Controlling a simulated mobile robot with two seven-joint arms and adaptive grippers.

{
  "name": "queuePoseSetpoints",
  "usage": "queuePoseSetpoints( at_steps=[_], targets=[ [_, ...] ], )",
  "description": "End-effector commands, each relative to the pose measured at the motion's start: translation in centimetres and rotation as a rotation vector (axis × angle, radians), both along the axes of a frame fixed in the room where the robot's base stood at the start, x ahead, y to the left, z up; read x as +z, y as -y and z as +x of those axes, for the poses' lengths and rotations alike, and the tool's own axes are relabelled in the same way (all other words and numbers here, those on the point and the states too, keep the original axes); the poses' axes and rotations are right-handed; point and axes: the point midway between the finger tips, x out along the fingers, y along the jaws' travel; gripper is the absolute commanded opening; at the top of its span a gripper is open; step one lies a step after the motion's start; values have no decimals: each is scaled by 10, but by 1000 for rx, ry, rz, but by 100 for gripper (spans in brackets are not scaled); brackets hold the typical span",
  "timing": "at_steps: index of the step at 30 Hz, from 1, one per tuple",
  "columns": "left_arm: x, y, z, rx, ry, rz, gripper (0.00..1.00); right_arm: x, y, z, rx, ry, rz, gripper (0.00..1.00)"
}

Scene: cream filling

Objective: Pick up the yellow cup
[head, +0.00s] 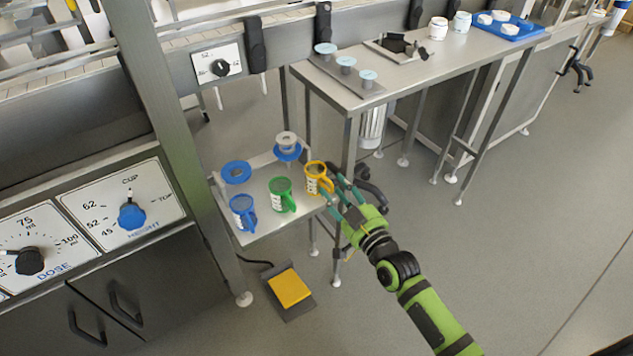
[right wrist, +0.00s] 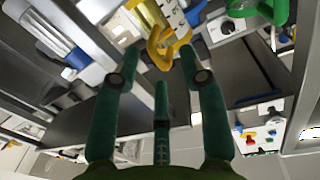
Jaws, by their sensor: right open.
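The yellow cup (head: 318,178) stands upright at the right end of a small metal shelf (head: 262,222) in the head view. My right gripper (head: 340,192) is open just to the right of the cup, its fingers close to the handle. In the right wrist view the yellow cup (right wrist: 160,30) shows at the top, with its handle between the spread fingertips of the gripper (right wrist: 160,75). I cannot tell whether any finger touches the handle. My left gripper is not in view.
A green cup (head: 281,194) and a blue cup (head: 243,212) stand left of the yellow cup on the same shelf. Blue round parts (head: 236,172) lie behind them. A metal table (head: 420,70) stands behind, and a yellow pedal (head: 289,287) is on the floor.

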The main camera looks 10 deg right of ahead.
Motion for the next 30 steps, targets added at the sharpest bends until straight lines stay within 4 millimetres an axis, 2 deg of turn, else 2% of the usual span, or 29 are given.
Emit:
queuePoseSetpoints(
  at_steps=[4,12,13,14,15,16,30],
  targets=[
    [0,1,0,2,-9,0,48,-1,-5,18,0,1,-2,42],
    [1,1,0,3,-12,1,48,-1,-6,21,0,-2,-1,42],
    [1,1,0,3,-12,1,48,-1,-6,21,0,-2,-1,38],
    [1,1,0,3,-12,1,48,-1,-6,21,0,-2,-1,26],
    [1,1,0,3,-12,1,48,-1,-6,21,0,-2,-1,10],
    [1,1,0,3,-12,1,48,-1,-6,21,0,-2,-1,0],
    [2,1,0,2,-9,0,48,1,-6,21,0,-1,-1,0]
  ],
)
